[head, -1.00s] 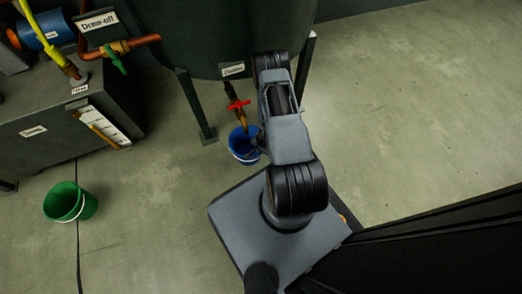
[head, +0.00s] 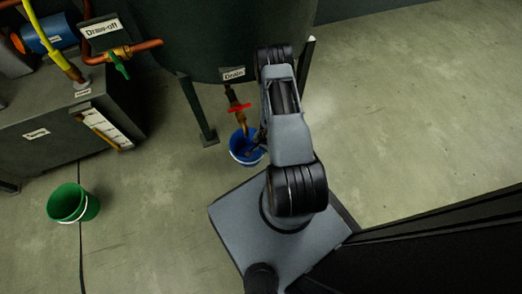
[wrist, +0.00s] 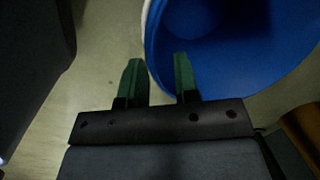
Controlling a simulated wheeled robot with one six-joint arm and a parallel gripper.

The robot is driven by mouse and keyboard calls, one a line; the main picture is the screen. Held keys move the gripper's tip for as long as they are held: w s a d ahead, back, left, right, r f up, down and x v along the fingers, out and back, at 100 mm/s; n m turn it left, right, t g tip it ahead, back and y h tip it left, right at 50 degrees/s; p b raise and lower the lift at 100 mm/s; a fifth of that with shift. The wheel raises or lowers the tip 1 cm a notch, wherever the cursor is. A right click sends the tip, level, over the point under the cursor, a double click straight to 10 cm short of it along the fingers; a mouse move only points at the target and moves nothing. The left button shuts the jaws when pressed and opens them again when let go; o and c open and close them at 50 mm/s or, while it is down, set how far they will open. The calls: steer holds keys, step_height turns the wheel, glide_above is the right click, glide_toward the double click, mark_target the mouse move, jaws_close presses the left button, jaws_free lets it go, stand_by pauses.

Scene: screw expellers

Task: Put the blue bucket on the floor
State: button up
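The blue bucket (head: 240,153) is under the drain valve of the dark tank in the head view. Its white handle shows along its side, and my arm covers part of its right edge. In the wrist view the blue bucket (wrist: 220,55) fills the upper right, with its open inside showing. My gripper (wrist: 158,80) has two green fingers set apart. The left finger is outside the bucket and the right finger overlaps its blue inside, with the bucket's edge between them. A gap shows between the fingers. In the head view the gripper is mostly hidden behind my arm.
A red-handled drain valve (head: 240,108) hangs over the blue bucket from the dark tank (head: 215,40). Tank legs (head: 206,125) stand close by. A green bucket (head: 73,204) is on the floor at left, near a grey cabinet (head: 60,135). Floor (head: 410,100) at right is clear.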

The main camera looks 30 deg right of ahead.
steer(key=w+a+r+n+p, duration=0.1)
steer(key=w+r, duration=0.1)
steer(key=r, duration=0.5)
steer(key=w+a+r+n+t+p, duration=0.1)
steer(key=w+r, duration=0.2)
steer(key=r, duration=0.4)
steer(key=w+a+r+n+t+y+p, duration=0.1)
steer(key=w+r, duration=0.1)
steer(key=r, duration=0.6)
steer(key=shift+w+a+r+n, duration=0.1)
steer(key=shift+w+n, duration=0.2)
steer(key=a+r+n+y, duration=0.1)
steer(key=a+r+n, duration=0.3)
steer(key=r, duration=0.7)
steer(key=s+a+r+n+h, duration=0.1)
steer(key=s+a+r+n, duration=0.1)
steer(key=s+r, duration=0.5)
steer(key=s+a+r+n+h, duration=0.2)
steer(key=s+a+r+n, duration=0.1)
steer(key=s+r, duration=0.4)
steer(key=v, duration=0.3)
steer(key=shift+w+a+r, duration=0.15)
steer(key=shift+w+r, duration=0.15)
steer(key=shift+w, duration=0.1)
steer(key=shift+r, duration=0.15)
